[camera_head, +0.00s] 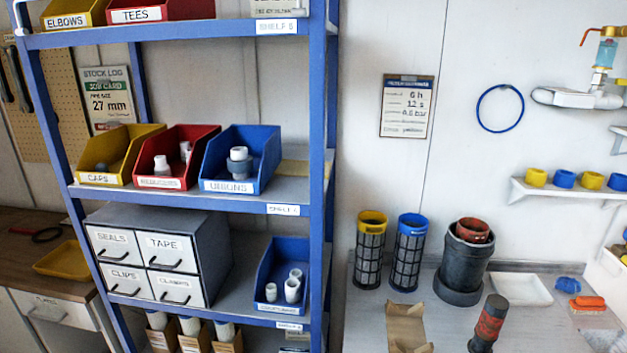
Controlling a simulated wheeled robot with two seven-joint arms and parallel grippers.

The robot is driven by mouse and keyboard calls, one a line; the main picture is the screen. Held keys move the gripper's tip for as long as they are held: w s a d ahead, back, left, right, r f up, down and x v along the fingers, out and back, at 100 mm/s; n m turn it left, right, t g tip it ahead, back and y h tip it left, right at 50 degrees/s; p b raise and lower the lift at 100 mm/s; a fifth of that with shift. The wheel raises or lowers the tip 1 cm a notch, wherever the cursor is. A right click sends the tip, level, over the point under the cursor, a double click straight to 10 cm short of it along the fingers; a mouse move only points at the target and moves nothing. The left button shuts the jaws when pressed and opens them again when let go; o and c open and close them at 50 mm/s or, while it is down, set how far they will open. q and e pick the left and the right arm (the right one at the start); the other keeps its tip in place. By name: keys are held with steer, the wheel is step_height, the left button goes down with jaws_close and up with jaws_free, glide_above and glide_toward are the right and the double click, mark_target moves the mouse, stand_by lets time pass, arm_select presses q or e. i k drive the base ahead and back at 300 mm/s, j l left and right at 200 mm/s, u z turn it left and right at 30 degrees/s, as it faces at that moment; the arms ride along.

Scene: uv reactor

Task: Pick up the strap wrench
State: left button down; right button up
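A thin dark loop with a red handle-like part, which looks like the strap wrench (45,235), lies on the wooden counter (22,262) at the far left. It is small in the view, and its details are hard to make out. It lies behind a yellow tray and left of the blue shelf post. Neither of my grippers shows in the head view, so I cannot tell where they are relative to it.
A blue shelf rack (317,150) with bins and a drawer unit (215,250) stands between the counter and the right-hand bench (375,315). That bench holds mesh cylinders (369,255), a dark pot (462,265) and a red-banded cylinder (488,325). A yellow tray (65,262) sits near the loop.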

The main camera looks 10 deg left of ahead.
mark_target(35, 233)
steer(key=u, duration=1.7)
steer(key=i+j, duration=0.9)
